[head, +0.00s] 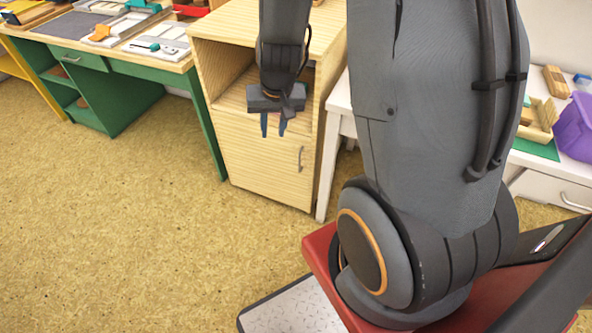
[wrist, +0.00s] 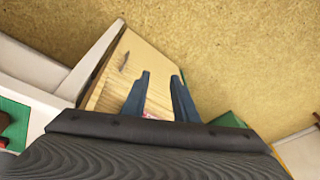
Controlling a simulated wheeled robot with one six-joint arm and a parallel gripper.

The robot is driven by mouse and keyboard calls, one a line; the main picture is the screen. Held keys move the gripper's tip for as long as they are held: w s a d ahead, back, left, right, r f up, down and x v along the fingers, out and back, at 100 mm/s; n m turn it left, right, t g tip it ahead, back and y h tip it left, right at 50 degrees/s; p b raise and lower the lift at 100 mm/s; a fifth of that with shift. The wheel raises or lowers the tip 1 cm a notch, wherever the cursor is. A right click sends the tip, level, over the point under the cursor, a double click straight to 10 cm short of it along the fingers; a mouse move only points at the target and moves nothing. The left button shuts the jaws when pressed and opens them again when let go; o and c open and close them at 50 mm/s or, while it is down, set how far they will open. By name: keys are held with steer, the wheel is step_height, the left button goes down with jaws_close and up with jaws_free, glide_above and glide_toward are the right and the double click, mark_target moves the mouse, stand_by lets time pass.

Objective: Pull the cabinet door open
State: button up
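The cabinet is a light wooden unit with an open shelf on top and a closed door (head: 262,165) below. The door's grey vertical handle (head: 300,158) is near its right edge. My gripper (head: 273,125) hangs in front of the cabinet, at about the height of the door's top edge and left of the handle. In the wrist view its two fingers (wrist: 162,82) are apart with nothing between them. The door (wrist: 140,62) lies beyond them, and the handle (wrist: 124,61) shows left of the fingers, apart from them.
A green desk (head: 120,75) with stamp gear stands left of the cabinet. A white table (head: 335,120) stands close on its right, with a purple bin (head: 576,128) farther right. The speckled floor (head: 130,210) in front is clear.

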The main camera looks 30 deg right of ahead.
steer(key=w+d+f+m+h+b, duration=0.1)
steer(key=w+d+f+b, duration=0.2)
steer(key=f, duration=0.7)
steer(key=w+d+f+m+b, duration=0.1)
steer(key=w+d+f+b, duration=0.2)
steer(key=f, duration=0.7)
steer(key=w+d+f+m+h+b, duration=0.1)
steer(key=d+f+b, duration=0.4)
steer(key=f, duration=0.5)
steer(key=shift+w+d+f+m+h+b, duration=0.2)
steer(key=shift+w+d+m, duration=0.1)
steer(key=shift+w+d, duration=0.25)
steer(key=shift+w+d+f+m+h+b, duration=0.1)
steer(key=shift+w+d+m+b, duration=0.1)
steer(key=shift+w+d+m, duration=0.3)
steer(key=shift+s+d, duration=0.1)
jaws_close()
